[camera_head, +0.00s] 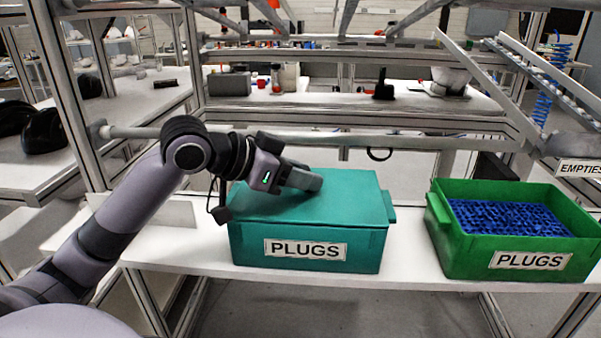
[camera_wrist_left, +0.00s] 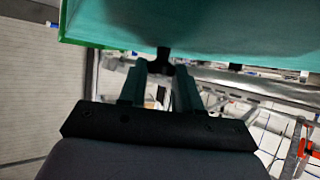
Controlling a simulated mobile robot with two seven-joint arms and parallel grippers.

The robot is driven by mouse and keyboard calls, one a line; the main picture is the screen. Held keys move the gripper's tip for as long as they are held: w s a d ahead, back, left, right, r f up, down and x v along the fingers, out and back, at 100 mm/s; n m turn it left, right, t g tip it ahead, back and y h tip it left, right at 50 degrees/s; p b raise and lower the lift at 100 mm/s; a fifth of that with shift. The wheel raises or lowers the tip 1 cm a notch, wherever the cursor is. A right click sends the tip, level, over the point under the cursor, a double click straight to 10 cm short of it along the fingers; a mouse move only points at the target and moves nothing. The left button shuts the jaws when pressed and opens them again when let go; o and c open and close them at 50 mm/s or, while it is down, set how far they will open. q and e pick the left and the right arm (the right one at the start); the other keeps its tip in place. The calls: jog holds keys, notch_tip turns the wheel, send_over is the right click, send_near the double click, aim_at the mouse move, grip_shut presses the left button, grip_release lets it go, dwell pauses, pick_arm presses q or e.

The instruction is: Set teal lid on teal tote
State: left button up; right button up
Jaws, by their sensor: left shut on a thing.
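The teal tote (camera_head: 245,248) stands on the white shelf with a PLUGS label on its front. The teal lid (camera_head: 345,205) lies over the tote's top, its edges roughly in line with the tote's walls. I cannot tell whether it is fully seated. My left gripper (camera_head: 312,181) is over the lid's top, reaching in from the left. In the left wrist view, the gripper (camera_wrist_left: 161,78) is shut on a small dark handle (camera_wrist_left: 164,54) of the lid, whose teal surface (camera_wrist_left: 210,22) fills the top. The head view hides the handle. My right gripper is out of view.
A green tote (camera_head: 455,244) with blue plugs (camera_head: 505,218) stands at the right, also labelled PLUGS, with a gap between the totes. A grey rail (camera_head: 340,140) runs behind them. Frame posts and a sloped rack with an EMPTIES sign (camera_head: 581,170) stand around.

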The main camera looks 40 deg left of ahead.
pick_arm(q)
jog(key=o, duration=1.2)
jog(key=shift+c, duration=0.2)
jog(key=shift+s, duration=0.1)
jog(key=shift+b+v, duration=0.7)
jog(key=shift+v, duration=2.8)
jog(key=shift+s, duration=0.1)
